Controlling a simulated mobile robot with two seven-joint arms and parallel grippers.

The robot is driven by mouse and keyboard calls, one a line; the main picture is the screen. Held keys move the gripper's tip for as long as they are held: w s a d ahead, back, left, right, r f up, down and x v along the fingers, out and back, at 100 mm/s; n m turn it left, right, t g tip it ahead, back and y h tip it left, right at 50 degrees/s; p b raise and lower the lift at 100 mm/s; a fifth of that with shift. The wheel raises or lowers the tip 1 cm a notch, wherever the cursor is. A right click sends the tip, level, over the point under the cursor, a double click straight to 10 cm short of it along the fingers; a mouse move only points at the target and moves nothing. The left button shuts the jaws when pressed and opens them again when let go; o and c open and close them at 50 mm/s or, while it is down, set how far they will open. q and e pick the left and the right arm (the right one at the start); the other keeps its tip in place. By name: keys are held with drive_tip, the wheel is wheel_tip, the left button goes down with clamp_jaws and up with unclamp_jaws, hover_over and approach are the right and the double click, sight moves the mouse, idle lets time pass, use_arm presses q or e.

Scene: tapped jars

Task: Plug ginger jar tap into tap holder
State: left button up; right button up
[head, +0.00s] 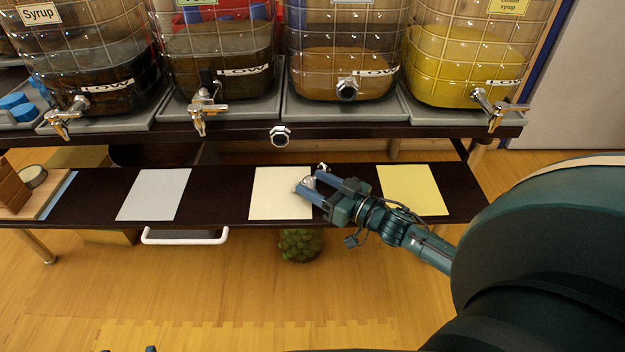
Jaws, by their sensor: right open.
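The ginger jar (345,60) seems to be the third jar from the left, with orange-brown liquid low inside. Its front bears a round dark-centred tap holder (347,89) with no tap in it. A small shiny metal piece, seemingly the tap (309,182), is at the right edge of the cream sheet (277,199) on the lower shelf. My right gripper (312,181) is open, with its fingertips around or just above that piece; contact cannot be told. At the bottom edge, small dark tips (150,349) may be my left gripper; its jaws cannot be made out.
The other jars have taps: far left (62,112), second (205,110) and far right (493,104). A similar metal fitting (280,136) sits on the upper shelf's front edge. White (153,195) and yellow (412,187) sheets lie on the lower shelf. A white handle (185,238) juts out below.

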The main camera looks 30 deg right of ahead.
clamp_jaws()
idle(0.6)
drive_tip(key=shift+r, duration=0.1)
